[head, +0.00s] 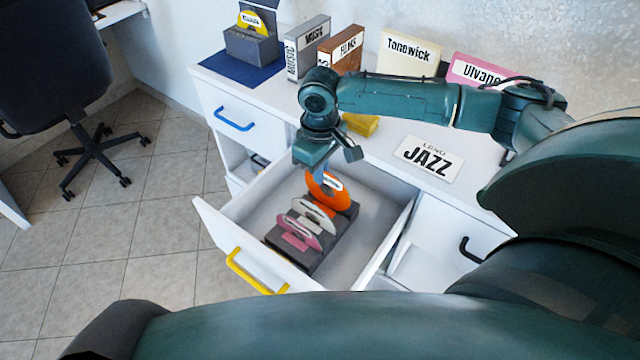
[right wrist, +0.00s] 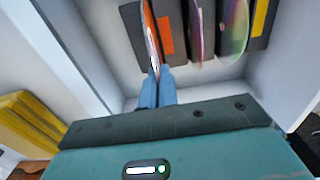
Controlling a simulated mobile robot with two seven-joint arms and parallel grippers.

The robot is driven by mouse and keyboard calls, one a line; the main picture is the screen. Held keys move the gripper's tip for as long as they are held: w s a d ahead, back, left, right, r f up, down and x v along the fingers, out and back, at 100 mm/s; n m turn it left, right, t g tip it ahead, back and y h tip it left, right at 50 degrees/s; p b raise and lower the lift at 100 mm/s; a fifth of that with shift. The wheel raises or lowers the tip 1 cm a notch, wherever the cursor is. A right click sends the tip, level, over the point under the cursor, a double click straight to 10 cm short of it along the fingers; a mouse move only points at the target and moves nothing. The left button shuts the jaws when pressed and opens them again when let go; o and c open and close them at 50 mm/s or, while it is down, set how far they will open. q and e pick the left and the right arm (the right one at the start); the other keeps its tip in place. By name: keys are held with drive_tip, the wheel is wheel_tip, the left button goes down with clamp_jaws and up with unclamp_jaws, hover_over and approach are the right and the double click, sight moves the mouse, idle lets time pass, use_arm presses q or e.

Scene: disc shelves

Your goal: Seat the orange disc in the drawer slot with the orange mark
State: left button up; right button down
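The orange disc (head: 328,192) stands upright at the back end of the dark slotted rack (head: 335,240) in the open drawer. My right gripper (head: 318,175) is over it from above. In the right wrist view, the blue fingertips (right wrist: 157,86) are closed on the rim of the orange disc (right wrist: 151,38), seen edge-on. An orange mark (right wrist: 166,36) on the rack lies just right of the disc. The disc's lower edge is at the rack, but I cannot tell how deep it sits. My left gripper is not in view.
A pale disc (head: 314,221) and a pink disc (head: 298,234) stand in front in the rack. The drawer front (head: 250,250) has a yellow handle. On the cabinet top are a JAZZ sign (head: 428,158), a yellow object (head: 361,124) and several boxes behind my right arm.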

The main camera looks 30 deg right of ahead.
wheel_tip(320, 180, down, 4)
drive_tip(key=shift+f, duration=0.1)
drive_tip(key=c, duration=2.1)
unclamp_jaws()
drive_tip(key=shift+c, duration=0.2)
drive_tip(key=o, duration=0.5)
drive_tip(key=shift+c, duration=0.2)
wheel_tip(320, 180, up, 12)
drive_tip(key=shift+r+p, duration=0.15)
drive_tip(key=shift+p, duration=0.45)
